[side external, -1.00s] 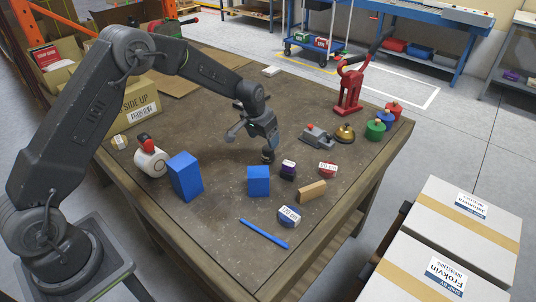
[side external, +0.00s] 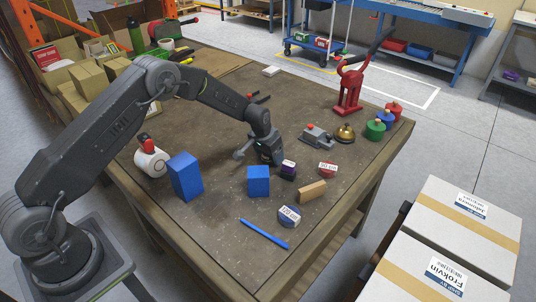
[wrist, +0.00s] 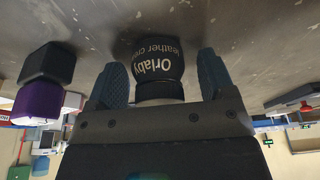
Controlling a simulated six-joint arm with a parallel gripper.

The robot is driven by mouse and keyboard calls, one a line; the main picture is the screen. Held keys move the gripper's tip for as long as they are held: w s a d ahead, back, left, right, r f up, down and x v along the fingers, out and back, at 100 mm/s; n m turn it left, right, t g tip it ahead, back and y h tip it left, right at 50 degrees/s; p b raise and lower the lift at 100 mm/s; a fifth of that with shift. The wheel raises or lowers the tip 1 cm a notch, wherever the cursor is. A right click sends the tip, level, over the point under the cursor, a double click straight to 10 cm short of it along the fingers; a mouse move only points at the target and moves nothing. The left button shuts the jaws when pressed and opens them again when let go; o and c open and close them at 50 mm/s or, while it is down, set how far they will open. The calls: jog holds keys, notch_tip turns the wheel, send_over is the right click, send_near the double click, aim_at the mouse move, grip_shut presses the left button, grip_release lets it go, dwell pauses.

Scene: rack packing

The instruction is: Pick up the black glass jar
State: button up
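The black glass jar (wrist: 155,60), lettered "Orlaby leather cream", is in the middle of the wrist view. It stands on the table between the two fingers of my gripper (wrist: 161,70). The fingers are apart on either side of it, with a gap visible on the right, so they look open around it.
A purple-and-black jar (side external: 288,169) stands close to the right of my gripper. A blue box (side external: 258,181) is just in front, and a taller blue box (side external: 186,177) stands left. A wooden block (side external: 312,191) and a white-labelled jar (side external: 289,216) lie further forward.

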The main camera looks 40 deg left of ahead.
jog(key=c, duration=1)
jog(key=shift+r, duration=0.1)
